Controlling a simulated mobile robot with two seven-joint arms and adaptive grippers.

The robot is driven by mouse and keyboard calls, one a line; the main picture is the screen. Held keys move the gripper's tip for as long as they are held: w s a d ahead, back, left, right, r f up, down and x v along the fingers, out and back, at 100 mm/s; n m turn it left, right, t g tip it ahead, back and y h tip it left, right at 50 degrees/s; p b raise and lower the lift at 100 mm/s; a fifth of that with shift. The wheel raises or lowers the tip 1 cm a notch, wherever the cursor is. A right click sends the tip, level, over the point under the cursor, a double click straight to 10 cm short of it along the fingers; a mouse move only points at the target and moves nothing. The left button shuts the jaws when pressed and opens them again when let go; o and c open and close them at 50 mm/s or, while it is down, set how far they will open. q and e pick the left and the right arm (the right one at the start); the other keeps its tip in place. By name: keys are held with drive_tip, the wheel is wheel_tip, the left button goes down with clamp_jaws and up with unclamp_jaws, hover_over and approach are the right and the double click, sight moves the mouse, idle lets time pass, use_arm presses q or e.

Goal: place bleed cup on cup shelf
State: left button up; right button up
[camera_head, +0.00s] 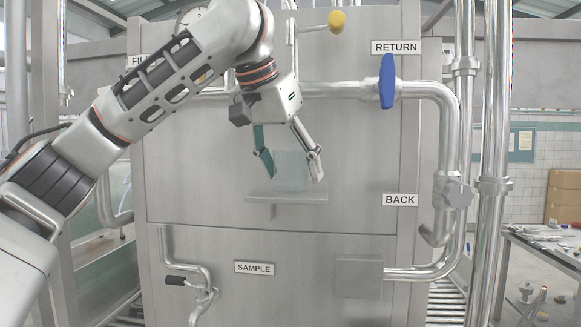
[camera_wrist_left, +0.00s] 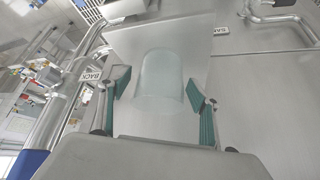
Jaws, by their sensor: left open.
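The bleed cup (camera_head: 292,171) is a clear, pale cup that stands upright on the small metal cup shelf (camera_head: 286,198) on the steel panel. My left gripper (camera_head: 290,166) is open, with its fingers to either side of the cup and pointing down at it in the head view. In the left wrist view the cup (camera_wrist_left: 162,84) shows between the spread fingers of the gripper (camera_wrist_left: 160,98), apart from the green pads. The shelf (camera_wrist_left: 188,40) is seen around the cup there. My right gripper is not in view.
A pipe with a blue valve handle (camera_head: 388,81) runs right of the arm under the RETURN label. A yellow knob (camera_head: 337,21) juts out above. A sample valve (camera_head: 200,290) is at the lower left. A cluttered table (camera_head: 550,245) stands far right.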

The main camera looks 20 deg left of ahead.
use_arm(q)
drive_tip(key=shift+s+a+r, duration=0.1)
drive_tip(key=shift+r, duration=0.4)
drive_tip(key=v, duration=1.1)
drive_tip(key=shift+s, duration=0.2)
